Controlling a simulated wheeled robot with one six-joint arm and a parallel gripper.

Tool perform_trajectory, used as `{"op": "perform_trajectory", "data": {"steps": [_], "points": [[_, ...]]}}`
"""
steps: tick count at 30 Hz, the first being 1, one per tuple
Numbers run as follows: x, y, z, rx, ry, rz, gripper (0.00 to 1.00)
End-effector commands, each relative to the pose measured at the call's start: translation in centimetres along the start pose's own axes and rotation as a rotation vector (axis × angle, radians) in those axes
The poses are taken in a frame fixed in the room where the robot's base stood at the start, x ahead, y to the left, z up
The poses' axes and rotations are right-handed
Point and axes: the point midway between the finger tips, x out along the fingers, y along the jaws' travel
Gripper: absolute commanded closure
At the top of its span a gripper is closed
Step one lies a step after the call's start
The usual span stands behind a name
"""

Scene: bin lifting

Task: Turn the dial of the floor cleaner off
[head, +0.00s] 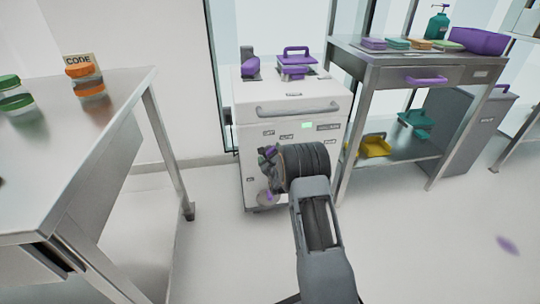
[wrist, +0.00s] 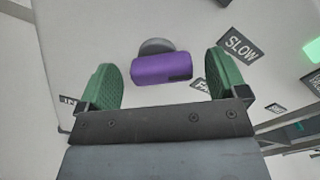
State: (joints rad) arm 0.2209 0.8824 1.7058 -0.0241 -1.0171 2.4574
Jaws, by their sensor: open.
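The floor cleaner (head: 290,100) is a white boxy machine with a grey front handle, small labels and a lit green panel. In the wrist view its dial (wrist: 162,68) is a purple bar knob on a grey round base, lying roughly across the picture. Labels around it include "SLOW" (wrist: 240,46) and a partly hidden one starting "FA". My gripper (wrist: 164,82) is open, with one green finger pad on each side of the dial and a visible gap to both. In the head view my gripper (head: 268,165) is at the machine's front and hides much of the panel.
A steel table (head: 120,90) with jars and a "CODE" sign stands at the left. A steel shelf unit (head: 400,62) with purple, teal and yellow items stands close at the right. A purple patch (head: 507,245) lies on the otherwise open floor.

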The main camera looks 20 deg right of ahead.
Motion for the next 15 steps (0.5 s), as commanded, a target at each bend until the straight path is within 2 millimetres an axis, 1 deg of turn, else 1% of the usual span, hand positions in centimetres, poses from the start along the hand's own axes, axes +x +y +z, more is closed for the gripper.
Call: {"op": "perform_trajectory", "data": {"steps": [3, 6, 15], "points": [[1.0, 0.1, 0.0, 0.0, -0.001, -0.001, 0.08], [1.4, 0.0, 0.0, 0.0, -0.001, 0.0, 0.08], [1.7, 0.0, 0.1, 0.0, 0.0, 0.0, 0.08]]}}
